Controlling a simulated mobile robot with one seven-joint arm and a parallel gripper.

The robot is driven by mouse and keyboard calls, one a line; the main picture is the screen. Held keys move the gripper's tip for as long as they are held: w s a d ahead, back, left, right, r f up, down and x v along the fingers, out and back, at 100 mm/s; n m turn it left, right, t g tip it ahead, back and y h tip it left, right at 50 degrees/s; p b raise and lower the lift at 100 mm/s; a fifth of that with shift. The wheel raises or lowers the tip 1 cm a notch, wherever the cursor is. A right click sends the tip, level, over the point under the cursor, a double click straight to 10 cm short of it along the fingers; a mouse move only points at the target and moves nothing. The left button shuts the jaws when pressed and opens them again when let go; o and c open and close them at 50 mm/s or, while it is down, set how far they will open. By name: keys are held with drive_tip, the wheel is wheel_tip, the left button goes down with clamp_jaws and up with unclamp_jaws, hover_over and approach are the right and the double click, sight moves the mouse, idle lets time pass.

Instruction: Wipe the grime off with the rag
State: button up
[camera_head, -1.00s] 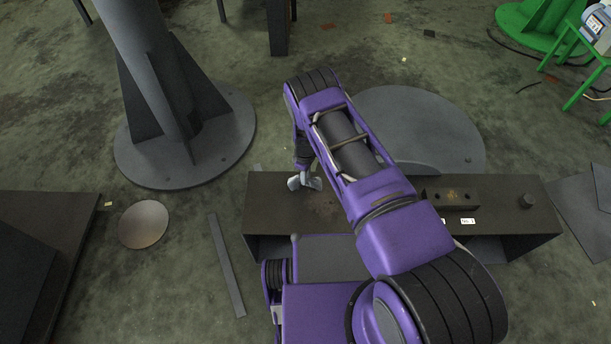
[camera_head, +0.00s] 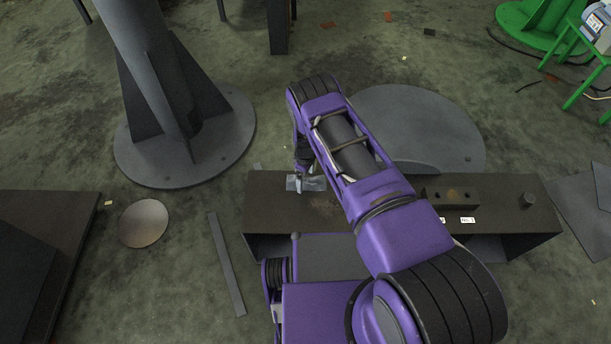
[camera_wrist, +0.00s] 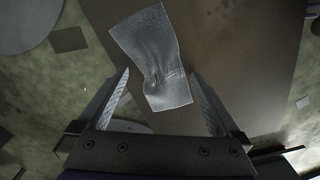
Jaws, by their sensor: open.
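The rag (camera_head: 315,184) is a pale grey, wrinkled cloth lying near the left end of the dark bench top (camera_head: 274,212). In the wrist view the rag (camera_wrist: 152,50) is spread out with a crease along its middle. My gripper (camera_head: 302,178) is open above the rag, its two fingers apart on either side of the rag's near end; I cannot tell whether they touch it. A faint brown grime patch (camera_head: 324,206) is on the bench top just right of and nearer than the rag. Another brownish spot (camera_head: 453,194) is on the dark block.
The dark block (camera_head: 434,196) and a short knob (camera_head: 528,200) stand on the bench's right part, with white labels (camera_head: 467,220) near the block. A column on a round base (camera_head: 220,150) stands behind left. A disc (camera_head: 144,224) and a flat bar (camera_head: 226,265) lie on the floor.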

drive_tip(key=shift+f, duration=0.55)
drive_tip(key=shift+c, duration=0.3)
clamp_jaws()
idle(0.4)
